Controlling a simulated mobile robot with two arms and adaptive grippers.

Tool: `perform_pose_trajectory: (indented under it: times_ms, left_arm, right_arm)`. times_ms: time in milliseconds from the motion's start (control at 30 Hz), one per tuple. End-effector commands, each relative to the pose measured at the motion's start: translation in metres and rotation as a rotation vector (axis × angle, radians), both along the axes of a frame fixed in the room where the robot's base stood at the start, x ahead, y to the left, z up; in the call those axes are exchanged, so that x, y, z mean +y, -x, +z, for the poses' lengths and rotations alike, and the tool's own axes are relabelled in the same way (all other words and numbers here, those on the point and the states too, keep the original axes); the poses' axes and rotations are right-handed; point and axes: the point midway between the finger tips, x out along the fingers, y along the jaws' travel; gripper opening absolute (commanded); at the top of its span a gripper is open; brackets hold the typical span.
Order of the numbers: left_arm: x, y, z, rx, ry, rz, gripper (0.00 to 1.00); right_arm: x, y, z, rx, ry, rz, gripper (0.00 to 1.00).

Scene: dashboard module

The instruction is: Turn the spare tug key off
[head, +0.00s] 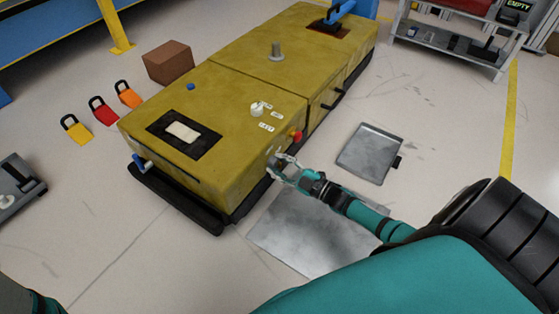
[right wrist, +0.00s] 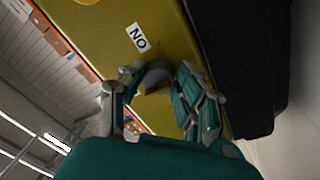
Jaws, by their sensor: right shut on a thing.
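The yellow tug (head: 200,118) stands on the floor in the middle of the head view. My right gripper (head: 279,165) is at its near side face, below the red button (head: 297,136). In the right wrist view, a dark grey rounded key (right wrist: 155,76) sits on the yellow face between the two fingers of my right gripper (right wrist: 157,84), which is shut on it. A white label (right wrist: 137,38) beside it reads ON, upside down in this view. The fingers partly hide the key, so its turn angle is unclear. My left gripper is out of view.
A pale knob (head: 257,109) and small white labels are on the tug's top. A metal plate (head: 290,235) and a grey tray (head: 370,152) lie on the floor by my right arm. A brown box (head: 168,62) and coloured padlock-shaped tags (head: 103,111) are beyond the tug.

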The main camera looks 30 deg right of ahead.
Motion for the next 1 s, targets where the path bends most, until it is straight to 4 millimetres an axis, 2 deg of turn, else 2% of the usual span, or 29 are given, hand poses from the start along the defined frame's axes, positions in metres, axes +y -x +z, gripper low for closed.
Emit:
perform_pose_trajectory:
  times_ms: [567,600,700,767,1000]
  left_arm:
    - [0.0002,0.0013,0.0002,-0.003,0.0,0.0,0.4]
    - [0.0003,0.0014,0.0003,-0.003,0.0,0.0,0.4]
    - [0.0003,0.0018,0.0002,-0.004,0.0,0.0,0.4]
    - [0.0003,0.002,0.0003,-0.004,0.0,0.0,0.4]
    - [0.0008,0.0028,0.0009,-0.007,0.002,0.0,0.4]
  right_arm:
    - [0.0007,0.001,-0.0012,-0.012,0.034,0.002,0.01]
    - [0.0007,0.0009,-0.0012,-0.012,0.034,0.002,0.34]
    - [0.0007,0.0008,-0.0011,-0.012,0.034,0.002,0.47]
    - [0.0005,0.0007,-0.0009,-0.013,0.034,0.002,0.55]
    - [0.0,0.0003,-0.0003,-0.013,0.033,0.001,0.56]
